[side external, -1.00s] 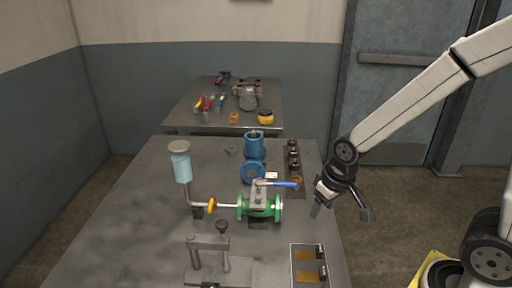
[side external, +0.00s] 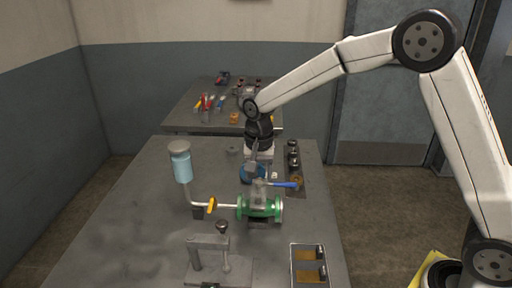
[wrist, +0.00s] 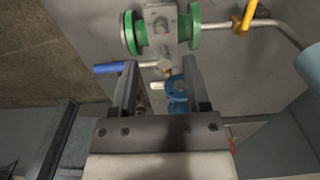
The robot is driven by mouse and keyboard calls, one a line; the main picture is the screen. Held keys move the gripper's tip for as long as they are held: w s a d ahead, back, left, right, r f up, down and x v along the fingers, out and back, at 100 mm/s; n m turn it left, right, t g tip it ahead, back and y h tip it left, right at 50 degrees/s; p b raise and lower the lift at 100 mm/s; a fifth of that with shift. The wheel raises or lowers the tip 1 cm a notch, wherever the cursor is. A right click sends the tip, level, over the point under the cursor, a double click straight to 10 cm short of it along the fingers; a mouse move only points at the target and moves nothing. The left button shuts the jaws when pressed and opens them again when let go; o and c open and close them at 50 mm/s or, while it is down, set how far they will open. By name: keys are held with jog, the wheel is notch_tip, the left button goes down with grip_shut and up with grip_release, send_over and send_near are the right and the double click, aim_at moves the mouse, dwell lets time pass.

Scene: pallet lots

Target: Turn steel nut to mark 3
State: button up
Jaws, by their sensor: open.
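My gripper (side external: 254,162) is over the blue fitting (side external: 247,174), behind the green-flanged valve (side external: 259,207). In the wrist view my gripper (wrist: 160,65) has its two fingers apart, with nothing held between them. The blue fitting (wrist: 180,100) shows between and below the fingers, with a small pale piece next to it. The valve body (wrist: 162,28) lies beyond the fingertips. I cannot clearly pick out the steel nut or the numbered marks; my gripper covers much of the blue fitting in the side view.
The valve's blue lever (side external: 286,184) sticks out to the right, close to my gripper. A pipe with a yellow handle (side external: 211,205) leads to a light-blue cup (side external: 181,165). A press stand (side external: 208,242) and a two-bay tray (side external: 293,264) are at the front. The left tabletop is clear.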

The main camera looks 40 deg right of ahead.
aim_at(258, 198)
jog(key=shift+f, duration=3.9)
jog(key=shift+w, duration=0.1)
grip_shut()
